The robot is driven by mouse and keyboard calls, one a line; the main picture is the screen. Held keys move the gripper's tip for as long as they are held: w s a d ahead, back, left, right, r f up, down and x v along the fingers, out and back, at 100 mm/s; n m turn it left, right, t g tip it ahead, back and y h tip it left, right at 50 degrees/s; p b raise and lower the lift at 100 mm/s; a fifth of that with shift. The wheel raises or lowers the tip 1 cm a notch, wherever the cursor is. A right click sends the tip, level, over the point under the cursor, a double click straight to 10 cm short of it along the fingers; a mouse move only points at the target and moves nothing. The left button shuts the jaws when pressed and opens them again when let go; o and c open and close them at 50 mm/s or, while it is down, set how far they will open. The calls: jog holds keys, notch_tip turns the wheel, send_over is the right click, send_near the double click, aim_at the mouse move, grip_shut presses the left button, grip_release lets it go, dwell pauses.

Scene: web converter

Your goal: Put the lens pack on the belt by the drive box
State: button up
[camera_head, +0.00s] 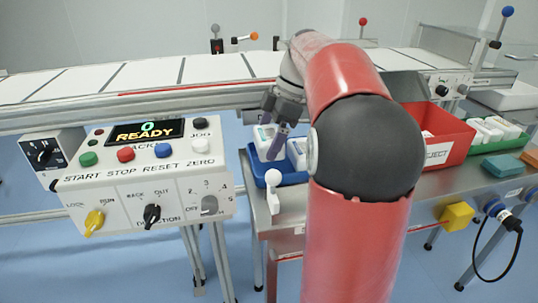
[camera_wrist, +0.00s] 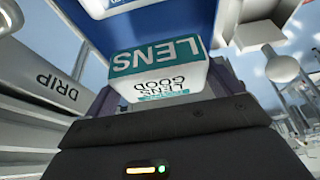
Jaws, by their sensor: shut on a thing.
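A white lens pack with a teal LENS label (camera_wrist: 157,58) shows between the fingers of my gripper (camera_wrist: 165,105) in the wrist view. My gripper is shut on it. In the head view my gripper (camera_head: 277,140) points down at the blue tray (camera_head: 258,175). A white pack (camera_head: 264,146) shows beside the fingers; I cannot tell if it is the held one. Another white pack (camera_head: 298,152) is to its right, partly hidden by my arm. The belt (camera_head: 140,75), pale with dark cross bars, runs behind. I cannot tell which unit is the drive box.
A control panel reading READY (camera_head: 145,132) stands left, before the belt rail. A red REJECT bin (camera_head: 452,142) and a green tray of white packs (camera_head: 500,143) stand right.

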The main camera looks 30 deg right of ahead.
jog(key=shift+f, duration=2.25)
jog(key=shift+f+b, duration=0.2)
jog(key=shift+b, duration=0.1)
jog(key=o, duration=0.8)
jog(key=shift+c, duration=0.2)
